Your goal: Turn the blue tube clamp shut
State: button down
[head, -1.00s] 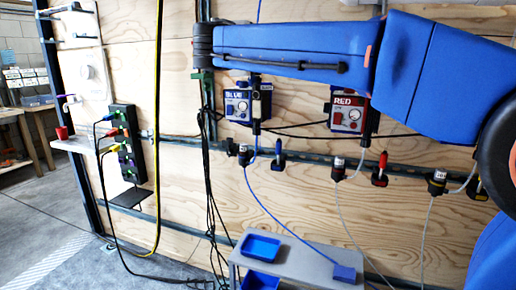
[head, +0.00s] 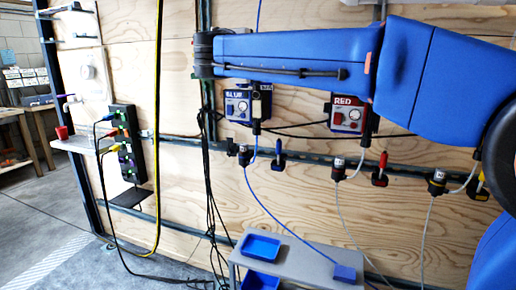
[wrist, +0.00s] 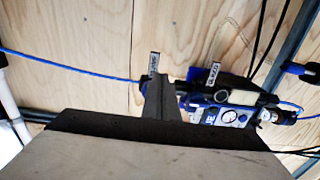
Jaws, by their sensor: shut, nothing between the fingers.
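My gripper (wrist: 161,98) is shut and empty in the wrist view, its narrow fingers pointing at the plywood wall. The blue tube (wrist: 75,67) runs in from the left and passes behind the fingertips. Two small label plates stand off the wall, one (wrist: 153,64) just above the fingertips and one (wrist: 212,73) to their right. Blue and black parts (wrist: 196,97), apparently of the tube clamp, show just right of the fingers; the fingers partly hide them, so contact cannot be told. In the head view my arm covers this area. The BLUE box (head: 238,106) hangs just below the arm.
The RED box (head: 346,117) is to the right. Several capped tube fittings and coloured handles line the rail (head: 310,163) below. Black cables (head: 208,180) hang at the left. A grey cart (head: 300,262) with a blue tray (head: 262,246) stands low in front.

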jog(key=v, duration=0.6)
jog(key=shift+d, duration=0.3)
jog(key=shift+s+f, duration=0.1)
jog(key=shift+s, duration=0.05)
jog(key=s+d+f+m+g, duration=0.3)
jog(key=s+d+f+g, duration=0.15)
jog(key=d+f, duration=0.75)
jog(key=s+d+f+m+g, duration=0.25)
jog(key=s+d+f, duration=0.5)
jog(key=d, duration=0.65)
jog(key=s+d+f+m+g+y, duration=0.2)
jog(key=s+f+m+y, duration=0.1)
jog(key=s+f, duration=0.8)
jog(key=s+d+f+m+g+y, duration=0.2)
jog(key=s+f+m, duration=0.3)
jog(key=s+f, duration=0.7)
notch_tip(320, 180, down, 4)
jog(key=shift+s+d+f+g+y, duration=0.15)
jog(key=shift+s+d+g+y, duration=0.2)
jog(key=shift+g+y, duration=0.25)
